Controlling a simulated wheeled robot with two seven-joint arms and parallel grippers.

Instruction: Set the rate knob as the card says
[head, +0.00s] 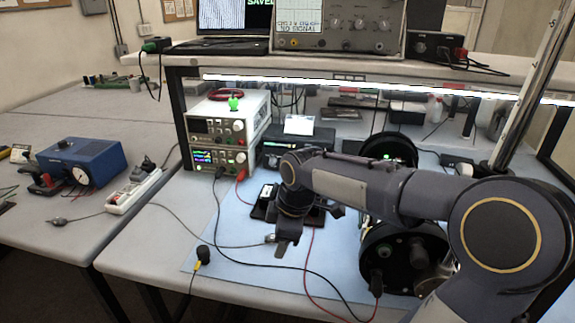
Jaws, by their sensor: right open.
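A small white card (299,124) stands on top of a dark instrument box (300,146) at the back of the bench; its writing is too small to read. The box's front is partly hidden by my right arm, and I cannot tell which control is the rate knob. My right gripper (280,243) points down over the mat in front of the box, open and apart from the box and card. My left gripper is not in view.
Stacked white power supplies (222,143) stand left of the box. Red and black leads cross the blue mat (235,235) toward the cylinder. A shelf (330,62) with an oscilloscope (345,25) overhangs the back. The front left of the mat is mostly clear.

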